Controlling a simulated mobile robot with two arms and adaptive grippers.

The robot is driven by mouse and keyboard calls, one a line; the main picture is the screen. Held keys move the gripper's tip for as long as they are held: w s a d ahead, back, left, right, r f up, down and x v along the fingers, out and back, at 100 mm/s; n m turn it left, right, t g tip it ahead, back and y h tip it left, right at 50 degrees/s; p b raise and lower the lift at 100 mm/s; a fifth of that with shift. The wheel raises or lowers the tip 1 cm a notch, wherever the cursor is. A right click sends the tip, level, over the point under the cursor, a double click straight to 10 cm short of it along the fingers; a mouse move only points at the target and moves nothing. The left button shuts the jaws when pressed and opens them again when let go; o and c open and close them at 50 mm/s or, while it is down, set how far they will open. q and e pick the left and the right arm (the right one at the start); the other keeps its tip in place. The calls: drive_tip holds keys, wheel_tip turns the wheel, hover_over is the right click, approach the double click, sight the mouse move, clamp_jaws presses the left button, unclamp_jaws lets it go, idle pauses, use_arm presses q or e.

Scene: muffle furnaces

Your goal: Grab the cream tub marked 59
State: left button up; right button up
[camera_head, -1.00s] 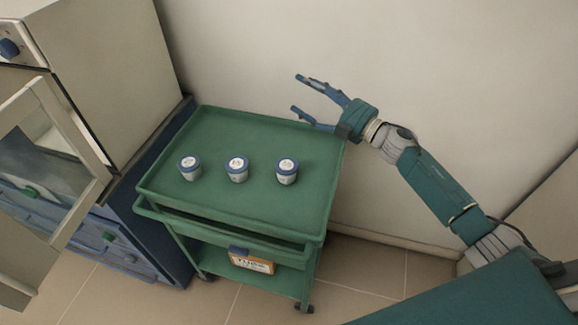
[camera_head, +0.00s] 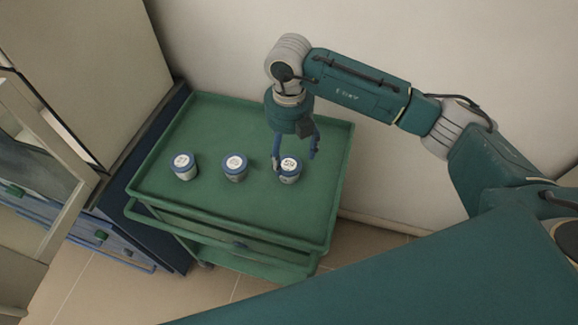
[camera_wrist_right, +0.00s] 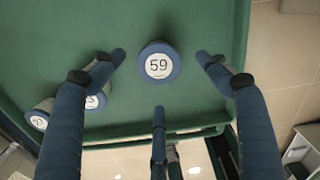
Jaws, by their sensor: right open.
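The tub marked 59 (camera_wrist_right: 159,63) has a blue lid with a white number label and lies between my open fingers in the right wrist view. In the head view it is the rightmost tub (camera_head: 290,172), with a pale body, upright on the green cart top. My right gripper (camera_head: 295,160) points down over it, with its fingers around or just above the tub; the exact height is hard to tell. It also shows in the right wrist view (camera_wrist_right: 160,75), open and empty. My left gripper is out of view.
Two similar blue-lidded tubs, the middle one (camera_head: 235,167) and the left one (camera_head: 184,166), stand on the green cart (camera_head: 215,215). The cart has a raised rim. A furnace with an open door (camera_head: 45,150) stands at left, and a wall behind.

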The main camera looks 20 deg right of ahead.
sight(289, 164)
drive_tip(key=shift+f, duration=0.35)
wheel_tip(289, 164, down, 5)
drive_tip(key=shift+p, duration=1.05)
drive_tip(key=shift+w+f, duration=0.1)
drive_tip(key=shift+f, duration=0.1)
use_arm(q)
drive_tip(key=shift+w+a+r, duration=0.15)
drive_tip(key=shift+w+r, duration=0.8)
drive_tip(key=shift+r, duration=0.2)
use_arm(e)
drive_tip(key=c, duration=1.4)
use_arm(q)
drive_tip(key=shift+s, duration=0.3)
use_arm(e)
drive_tip(key=shift+r, duration=0.1)
